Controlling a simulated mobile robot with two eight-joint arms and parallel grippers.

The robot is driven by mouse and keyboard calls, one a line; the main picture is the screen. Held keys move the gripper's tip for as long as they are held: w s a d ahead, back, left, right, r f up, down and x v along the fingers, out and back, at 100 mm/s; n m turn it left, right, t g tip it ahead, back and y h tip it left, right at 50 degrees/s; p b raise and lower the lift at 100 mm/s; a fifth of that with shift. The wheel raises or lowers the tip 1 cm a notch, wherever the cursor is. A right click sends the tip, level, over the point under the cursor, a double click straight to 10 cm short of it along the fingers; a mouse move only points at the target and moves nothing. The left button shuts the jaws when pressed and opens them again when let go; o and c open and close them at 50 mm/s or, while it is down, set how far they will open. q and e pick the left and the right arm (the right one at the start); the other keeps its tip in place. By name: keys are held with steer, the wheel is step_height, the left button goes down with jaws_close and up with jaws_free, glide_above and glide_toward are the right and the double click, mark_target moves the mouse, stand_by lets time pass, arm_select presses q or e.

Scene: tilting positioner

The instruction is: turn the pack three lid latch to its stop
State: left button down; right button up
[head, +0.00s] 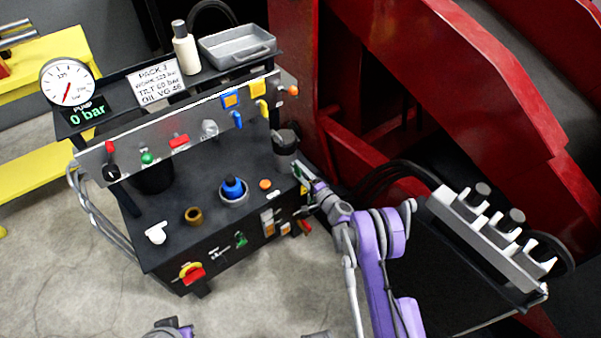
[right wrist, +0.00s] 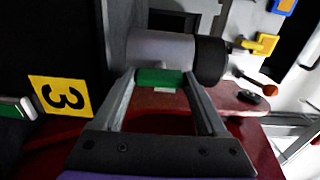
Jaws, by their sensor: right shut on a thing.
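Pack three is the black power unit (head: 190,245) with a card reading PACK 3 on its upper shelf. My right gripper (head: 308,186) is at its right-hand side, beside a dark-capped cylinder (head: 285,145). In the right wrist view my right gripper (right wrist: 160,85) has its two fingers closed about a small green bar (right wrist: 160,78), which appears to be the lid latch. The bar lies against a grey cylinder (right wrist: 160,48) with a black end. The latch's turn angle and stop cannot be made out.
A gauge (head: 68,82) and a 0 bar display (head: 88,112) are at the upper left. The panel (head: 195,130) carries several coloured levers. A yellow 3 label (right wrist: 60,95) is left of the fingers. A red frame (head: 390,150) and a grey valve block (head: 490,235) stand at the right.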

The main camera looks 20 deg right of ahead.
steer(key=o, duration=1.3)
